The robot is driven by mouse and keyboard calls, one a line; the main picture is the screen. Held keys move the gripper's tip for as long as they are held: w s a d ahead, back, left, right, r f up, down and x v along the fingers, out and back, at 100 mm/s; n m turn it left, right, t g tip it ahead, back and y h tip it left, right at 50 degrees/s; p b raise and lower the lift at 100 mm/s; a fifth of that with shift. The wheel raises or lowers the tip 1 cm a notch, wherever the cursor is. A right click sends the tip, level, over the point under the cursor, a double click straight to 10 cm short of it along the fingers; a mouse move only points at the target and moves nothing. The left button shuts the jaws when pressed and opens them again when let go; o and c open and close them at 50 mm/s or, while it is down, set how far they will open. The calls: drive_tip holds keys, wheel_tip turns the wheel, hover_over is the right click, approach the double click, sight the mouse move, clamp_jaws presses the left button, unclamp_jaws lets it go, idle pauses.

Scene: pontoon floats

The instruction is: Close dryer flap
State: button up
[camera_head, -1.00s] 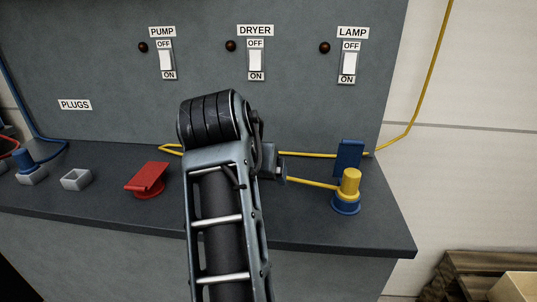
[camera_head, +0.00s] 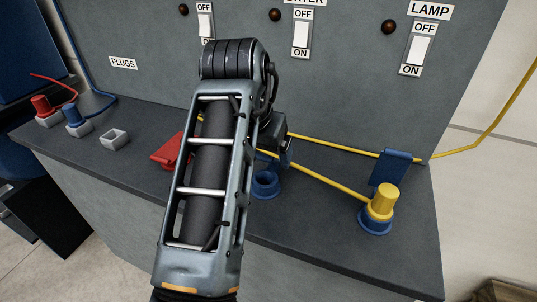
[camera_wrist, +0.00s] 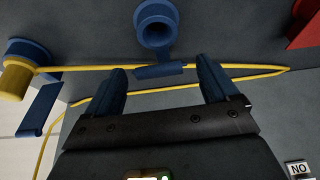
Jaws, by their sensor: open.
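The middle socket, a blue ring (camera_head: 266,184) on the counter, has no plug in it; its dark hole shows in the wrist view (camera_wrist: 157,22). Its blue flap (camera_wrist: 158,72) is hinged at the ring's edge, swung off the hole, and looks nearly edge-on. My gripper (camera_wrist: 160,66) is open, with one fingertip on each side of that flap and a gap to each. I cannot tell whether anything touches. In the head view my arm hides most of my gripper and the flap.
A yellow plug (camera_head: 383,201) sits in the right blue socket, its blue flap (camera_head: 391,168) raised. A yellow cord (camera_head: 325,181) runs across near my fingers. A red flap (camera_head: 166,154) lies left, partly behind my arm. Grey holders (camera_head: 114,139) and switches (camera_head: 302,33) are farther off.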

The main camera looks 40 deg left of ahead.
drive_tip(key=shift+x, duration=1.65)
drive_tip(key=c, duration=1.4)
drive_tip(key=shift+s+d+f+t, duration=0.15)
drive_tip(key=shift+s+f+t, duration=0.05)
drive_tip(key=shift+f+t, duration=0.35)
drive_tip(key=shift+s+f+t+y+b, duration=0.3)
drive_tip(key=shift+t+b, duration=0.35)
drive_tip(key=shift+t, duration=0.2)
drive_tip(key=o, duration=1.4)
drive_tip(key=shift+r, duration=0.1)
